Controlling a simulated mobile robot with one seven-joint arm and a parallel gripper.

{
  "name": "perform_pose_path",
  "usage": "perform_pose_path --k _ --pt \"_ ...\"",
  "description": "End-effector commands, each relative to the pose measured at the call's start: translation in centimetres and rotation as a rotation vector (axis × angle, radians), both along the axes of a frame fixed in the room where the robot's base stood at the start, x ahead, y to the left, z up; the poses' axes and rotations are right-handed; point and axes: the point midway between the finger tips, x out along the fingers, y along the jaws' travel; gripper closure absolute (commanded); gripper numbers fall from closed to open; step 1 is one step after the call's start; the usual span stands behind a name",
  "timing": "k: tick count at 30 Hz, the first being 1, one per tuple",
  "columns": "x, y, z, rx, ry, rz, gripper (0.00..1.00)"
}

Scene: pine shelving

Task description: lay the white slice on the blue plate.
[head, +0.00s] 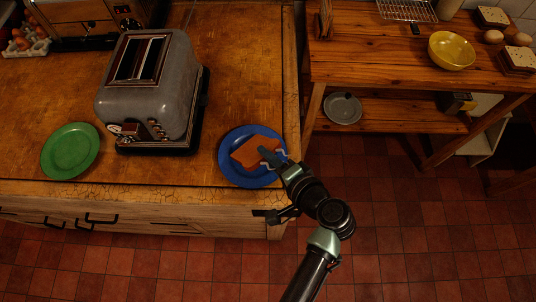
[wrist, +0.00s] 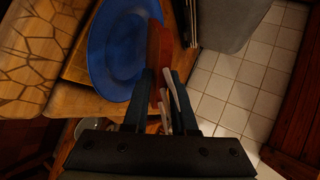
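The blue plate (head: 229,170) lies on the counter near its right front corner; it also shows in the wrist view (wrist: 98,48). An orange-brown slice (head: 250,152) is over the plate; it does not look white here. My gripper (head: 272,158) reaches in from the lower right, its fingers at the slice's right side. In the wrist view, the slice (wrist: 154,45) shows edge-on, passing between my two fingers, which are shut on it. Thin white pieces (wrist: 174,92) show between the fingers; I cannot tell what they are. Whether the slice touches the plate is unclear.
A grey toaster (head: 150,90) stands left of the blue plate, and a green plate (head: 70,150) lies further left. A pine shelf unit (head: 375,60) at right bears a yellow bowl (head: 451,50), eggs and slices. A grey plate (head: 343,108) is on its lower shelf.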

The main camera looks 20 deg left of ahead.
Motion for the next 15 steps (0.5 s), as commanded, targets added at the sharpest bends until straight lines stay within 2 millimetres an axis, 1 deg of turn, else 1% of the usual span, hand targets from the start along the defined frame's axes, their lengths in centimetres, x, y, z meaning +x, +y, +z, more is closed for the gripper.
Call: perform_pose_path --k 1,3,4,15 --pt "0.01 0.0 0.02 0.0 0.0 0.0 0.64" --pt "0.01 0.0 0.02 0.0 0.0 0.0 0.51" --pt "0.0 0.0 0.01 0.0 0.0 0.0 0.49" --pt "-0.02 -0.01 0.0 0.0 0.0 0.0 0.49"
